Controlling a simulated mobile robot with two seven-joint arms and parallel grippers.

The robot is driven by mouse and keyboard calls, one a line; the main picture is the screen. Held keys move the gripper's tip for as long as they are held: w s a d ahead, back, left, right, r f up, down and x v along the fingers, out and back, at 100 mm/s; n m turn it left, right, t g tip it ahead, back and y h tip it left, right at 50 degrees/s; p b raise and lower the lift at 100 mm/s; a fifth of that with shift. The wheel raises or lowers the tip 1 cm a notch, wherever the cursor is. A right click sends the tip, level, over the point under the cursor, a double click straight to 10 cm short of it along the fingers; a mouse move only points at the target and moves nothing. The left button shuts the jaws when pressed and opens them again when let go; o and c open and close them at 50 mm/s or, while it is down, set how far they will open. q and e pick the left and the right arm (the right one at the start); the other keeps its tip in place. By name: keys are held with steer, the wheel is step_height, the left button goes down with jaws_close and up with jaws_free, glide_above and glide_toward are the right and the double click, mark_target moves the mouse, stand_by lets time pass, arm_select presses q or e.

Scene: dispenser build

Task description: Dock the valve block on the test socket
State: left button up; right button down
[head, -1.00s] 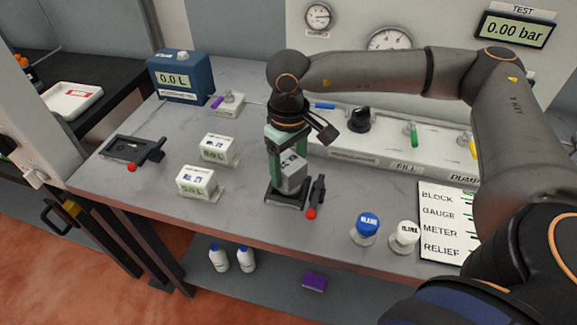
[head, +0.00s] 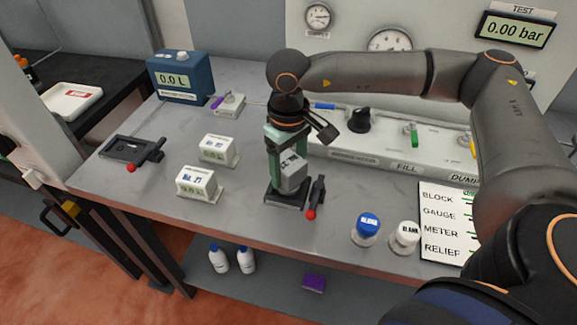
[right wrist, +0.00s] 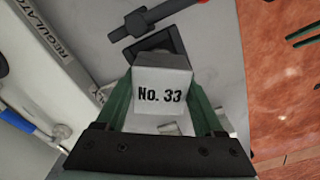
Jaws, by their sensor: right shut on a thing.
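A grey valve block (head: 293,174) is held between the green fingers of my right gripper (head: 289,168). In the right wrist view the block (right wrist: 161,92) shows a pale face marked "No. 33", with a finger on either side. Below it is a black socket (head: 285,199) with a black lever (head: 317,192) that ends in a red knob. The block is upright over this socket; I cannot tell if it is seated or just above. The socket also shows beyond the block in the right wrist view (right wrist: 159,43).
Another black socket (head: 124,148) with a red-knobbed lever lies at the left. Two white meters (head: 198,183) stand left of the block. Blue (head: 367,226) and white (head: 404,236) blanks stand right, by a checklist (head: 446,215). A valve panel (head: 385,150) runs along the back.

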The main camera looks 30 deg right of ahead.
mark_target(289, 162)
steer(key=shift+f+b, duration=0.55)
steer(key=shift+f, duration=0.05)
steer(key=shift+c, duration=1.4)
jaws_free()
steer(key=shift+r+p, duration=3.5)
steer(key=shift+r, duration=2.05)
